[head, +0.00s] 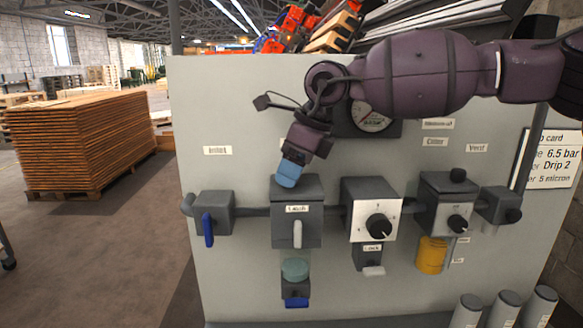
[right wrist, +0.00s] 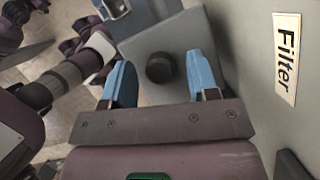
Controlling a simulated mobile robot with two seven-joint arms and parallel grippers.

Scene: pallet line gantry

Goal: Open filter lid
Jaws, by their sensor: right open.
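The filter box (head: 297,225) is a dark grey block on the upright panel, with a small white label and a pale lever on its front. Its flat grey top, seen from above in the right wrist view (right wrist: 185,40), carries a round black knob (right wrist: 160,68). My right gripper (head: 287,175) has blue fingertips and hangs over the box top, pointing down. In the right wrist view the jaws (right wrist: 160,82) are open, with the knob between them and a gap on each side. The lid looks closed. The knob is hidden in the head view. My left gripper does not show.
A blue-handled valve (head: 211,213) sits left of the filter box, and a regulator (head: 371,208) with a black knob sits right. A pressure gauge (head: 370,117) is partly behind my right arm. A "Filter" label (right wrist: 287,58) is on the panel. Stacked boards (head: 80,145) stand far left.

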